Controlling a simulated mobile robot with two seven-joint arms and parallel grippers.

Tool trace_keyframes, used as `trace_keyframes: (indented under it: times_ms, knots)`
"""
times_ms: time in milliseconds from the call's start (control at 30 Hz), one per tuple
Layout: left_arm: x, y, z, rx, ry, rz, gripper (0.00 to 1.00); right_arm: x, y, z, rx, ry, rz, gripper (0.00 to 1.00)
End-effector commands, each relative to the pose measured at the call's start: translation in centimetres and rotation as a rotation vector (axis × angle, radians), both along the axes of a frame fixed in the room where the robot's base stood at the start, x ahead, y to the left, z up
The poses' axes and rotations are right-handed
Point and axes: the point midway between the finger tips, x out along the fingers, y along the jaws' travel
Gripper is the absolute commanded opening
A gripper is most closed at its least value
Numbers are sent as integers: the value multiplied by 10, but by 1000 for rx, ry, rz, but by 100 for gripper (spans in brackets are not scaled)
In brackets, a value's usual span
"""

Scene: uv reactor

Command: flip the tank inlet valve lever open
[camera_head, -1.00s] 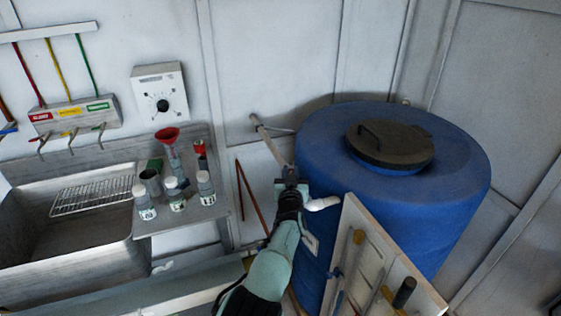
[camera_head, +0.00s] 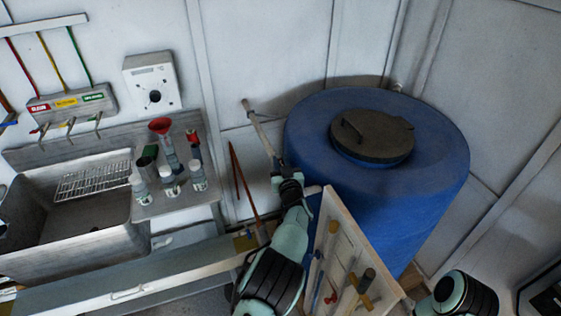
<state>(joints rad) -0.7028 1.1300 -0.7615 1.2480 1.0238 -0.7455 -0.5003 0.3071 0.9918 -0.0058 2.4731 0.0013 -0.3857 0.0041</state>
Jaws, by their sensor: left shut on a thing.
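A pale inlet pipe (camera_head: 259,126) slants from the wall down toward the blue tank (camera_head: 420,200). My left gripper (camera_head: 277,167) is at the pipe's lower end, beside the tank's left side. It is shut on what appears to be the tank inlet valve lever. The lever and fingertips are mostly hidden by the gripper and too small to make out. My right gripper is out of view; only part of my right arm shows at the lower right.
A tilted board with tools (camera_head: 330,215) stands in front of the tank, close to my left forearm. At left are a steel sink (camera_head: 95,245), several bottles and a red funnel (camera_head: 160,125). A dark lid (camera_head: 372,138) tops the tank.

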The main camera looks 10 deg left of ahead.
Motion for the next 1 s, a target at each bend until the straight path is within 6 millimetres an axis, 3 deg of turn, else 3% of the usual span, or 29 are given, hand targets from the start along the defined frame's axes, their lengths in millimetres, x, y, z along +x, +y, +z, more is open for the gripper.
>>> trace_keyframes:
  times_ms: [33,167,200,267,300,667,1000]
  knots:
    - [2,-1,9,-1,-17,-1,0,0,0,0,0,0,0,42]
    - [2,0,9,-1,-17,-1,0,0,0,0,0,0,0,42]
    - [2,0,9,-1,-17,-1,24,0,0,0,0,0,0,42]
    - [1,0,9,-1,-18,-1,44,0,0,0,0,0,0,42]
    - [1,0,9,-1,-17,-1,47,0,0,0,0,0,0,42]
    - [-5,-2,3,-2,-7,-1,47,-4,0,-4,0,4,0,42]
    - [-69,-27,0,-4,-6,-4,47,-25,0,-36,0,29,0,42]
